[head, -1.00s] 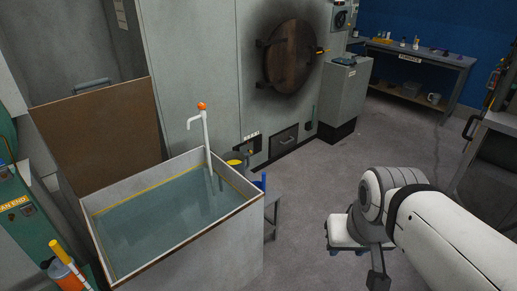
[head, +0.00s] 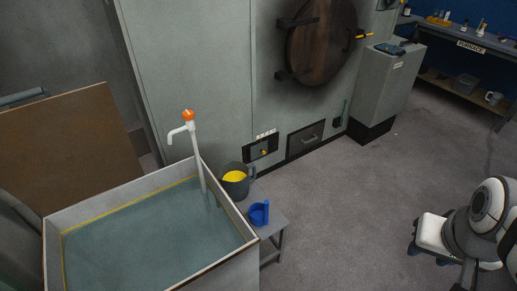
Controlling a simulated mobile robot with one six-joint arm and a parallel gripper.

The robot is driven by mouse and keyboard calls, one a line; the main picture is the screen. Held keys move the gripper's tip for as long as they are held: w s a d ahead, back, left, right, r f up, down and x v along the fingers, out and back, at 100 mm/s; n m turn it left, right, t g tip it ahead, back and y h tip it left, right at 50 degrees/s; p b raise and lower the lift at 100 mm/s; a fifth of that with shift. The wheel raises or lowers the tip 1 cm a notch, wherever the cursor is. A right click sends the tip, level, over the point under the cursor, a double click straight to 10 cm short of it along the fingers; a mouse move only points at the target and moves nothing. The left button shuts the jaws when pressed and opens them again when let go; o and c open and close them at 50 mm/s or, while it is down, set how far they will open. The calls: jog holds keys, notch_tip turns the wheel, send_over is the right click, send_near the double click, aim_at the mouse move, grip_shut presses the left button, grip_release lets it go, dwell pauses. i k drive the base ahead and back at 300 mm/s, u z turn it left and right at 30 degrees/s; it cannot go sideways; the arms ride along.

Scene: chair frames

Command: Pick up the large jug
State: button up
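A large dark grey jug (head: 236,186) with yellow inside its open top stands upright beside the right rim of the water tank, at the back of a small grey stand. Its handle is on its right side. A smaller blue jug or cup (head: 259,213) stands in front of it on the stand. My gripper (head: 428,255) appears at the lower right as a white block with dark parts below, well to the right of the large jug and apart from it. Its fingers are too unclear to tell open from shut. I see nothing held in it.
The water tank (head: 222,268) fills the lower left, with a white tap (head: 197,150) on its rim. The small stand (head: 272,226) is beside it. A grey cabinet (head: 384,85) and a workbench (head: 470,44) are at the back right. The floor between stand and arm is clear.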

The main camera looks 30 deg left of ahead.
aim_at(234, 176)
jog(key=u, duration=0.6)
jog(key=i, duration=0.9)
jog(key=u, duration=0.75)
